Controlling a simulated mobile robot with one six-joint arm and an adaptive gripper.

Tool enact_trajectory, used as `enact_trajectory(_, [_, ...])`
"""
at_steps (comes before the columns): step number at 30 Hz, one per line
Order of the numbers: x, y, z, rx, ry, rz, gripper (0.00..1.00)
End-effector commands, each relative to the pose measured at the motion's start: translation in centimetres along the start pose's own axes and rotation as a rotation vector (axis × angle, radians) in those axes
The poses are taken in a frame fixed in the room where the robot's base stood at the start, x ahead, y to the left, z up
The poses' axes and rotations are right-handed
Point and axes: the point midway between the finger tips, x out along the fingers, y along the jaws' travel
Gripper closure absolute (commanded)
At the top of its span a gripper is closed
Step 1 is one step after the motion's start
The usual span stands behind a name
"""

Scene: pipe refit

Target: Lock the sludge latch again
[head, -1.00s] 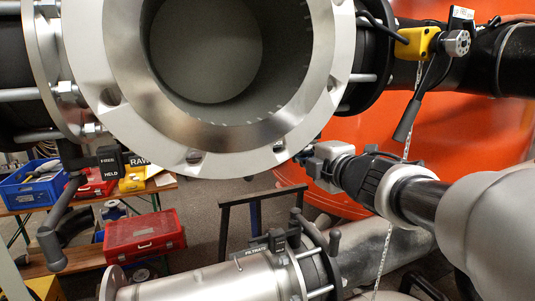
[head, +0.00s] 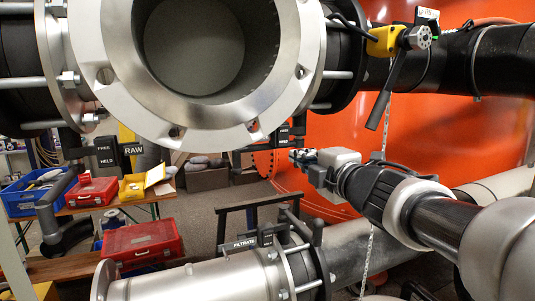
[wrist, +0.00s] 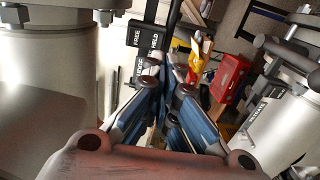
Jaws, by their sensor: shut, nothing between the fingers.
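A black plate marked FREE and HELD (head: 292,133) hangs under the right side of the big flange, just above my fingertips. It also shows in the wrist view (wrist: 150,42), above the fingers. My gripper (head: 296,156) is shut and empty below the flange, fingertips pointing left. In the wrist view its blue fingers (wrist: 152,68) converge close to the plate; contact is unclear.
The big open flange (head: 88,38) fills the top. The RAW plate (head: 108,153) is at left. The FILTRATE pipe (head: 190,280) lies below. A yellow box with a lever (head: 383,41) is at upper right, with a chain near my arm. Toolboxes (head: 140,240) stand at left.

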Motion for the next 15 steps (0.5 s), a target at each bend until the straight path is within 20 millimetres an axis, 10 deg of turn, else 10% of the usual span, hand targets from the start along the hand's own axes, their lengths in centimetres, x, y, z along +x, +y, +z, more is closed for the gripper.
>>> enact_trajectory(15, [-6.9, -1.2, -0.1, 0.0, 0.003, -0.002, 1.0])
